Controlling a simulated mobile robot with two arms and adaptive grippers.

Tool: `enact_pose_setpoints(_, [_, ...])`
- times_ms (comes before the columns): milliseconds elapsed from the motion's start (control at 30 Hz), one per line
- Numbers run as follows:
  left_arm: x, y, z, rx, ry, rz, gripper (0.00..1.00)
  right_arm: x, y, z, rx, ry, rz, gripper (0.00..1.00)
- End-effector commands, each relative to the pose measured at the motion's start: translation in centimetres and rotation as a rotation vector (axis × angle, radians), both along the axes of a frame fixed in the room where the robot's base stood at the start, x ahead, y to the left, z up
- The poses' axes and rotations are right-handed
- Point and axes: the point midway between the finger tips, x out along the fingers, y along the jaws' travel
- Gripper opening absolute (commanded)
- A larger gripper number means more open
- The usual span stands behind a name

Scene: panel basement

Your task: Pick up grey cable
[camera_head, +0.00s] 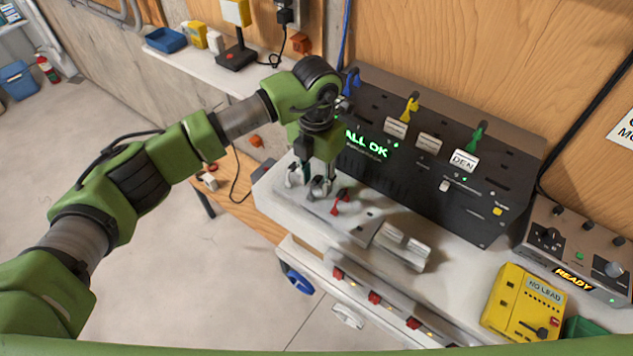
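My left gripper (317,174) points down over the shelf in front of the black panel. Its two fingers are apart, with the tips just over the grey cable plug (318,188). The fingers partly hide the plug; I cannot tell whether they touch it. A white plug (293,176) stands close on the left and a red plug (341,202) close on the right. My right gripper is not in view.
The black panel (430,150) shows "ALL OK" and holds blue, yellow and green plugs along its top. A grey block (401,246) is right of the red plug. A yellow meter (523,303) and a control box (576,250) stand at right.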

Motion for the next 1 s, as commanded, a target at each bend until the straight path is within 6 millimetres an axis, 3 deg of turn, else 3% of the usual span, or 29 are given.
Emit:
enact_pose_setpoints(100, [0.0,0.0,0.0,0.000,0.000,0.000,0.32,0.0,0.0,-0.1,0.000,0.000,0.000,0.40])
enact_pose_setpoints(233, [0.0,0.0,0.0,0.000,0.000,0.000,0.00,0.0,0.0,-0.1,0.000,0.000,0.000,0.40])
enact_pose_setpoints(667, [0.0,-0.1,0.3,-0.001,-0.002,0.000,0.00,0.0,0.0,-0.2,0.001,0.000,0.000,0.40])
enact_pose_setpoints(933, [0.0,0.0,3.2,-0.002,-0.005,-0.002,0.00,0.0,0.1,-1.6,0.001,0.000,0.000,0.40])
enact_pose_setpoints(1000, [-1.2,0.0,4.3,-0.003,-0.005,-0.006,0.00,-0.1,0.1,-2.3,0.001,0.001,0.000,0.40])
